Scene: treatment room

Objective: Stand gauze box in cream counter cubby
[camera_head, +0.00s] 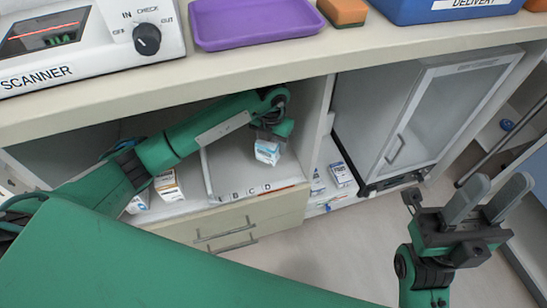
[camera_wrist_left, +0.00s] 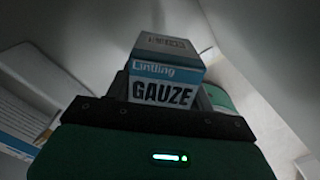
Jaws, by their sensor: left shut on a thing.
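The gauze box (camera_head: 267,152) is small, white and blue, and hangs from my left gripper (camera_head: 271,133) in the right part of the open cubby (camera_head: 222,178) under the cream counter. The left wrist view shows the box (camera_wrist_left: 163,84) upright in that picture between the fingers, with its "GAUZE" label facing the camera. My left gripper is shut on it. The box looks slightly tilted in the head view and appears above the cubby floor; I cannot tell the exact gap. My right gripper (camera_head: 484,204) is open and empty, out in front of the counter at the right.
A thin divider (camera_head: 207,172) stands left of the held box, with other small boxes (camera_head: 168,185) beyond it. Letters B, C, D mark the cubby's front edge. More boxes (camera_head: 340,174) stand right of the side wall. A glass-doored cabinet (camera_head: 435,110) is further right.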

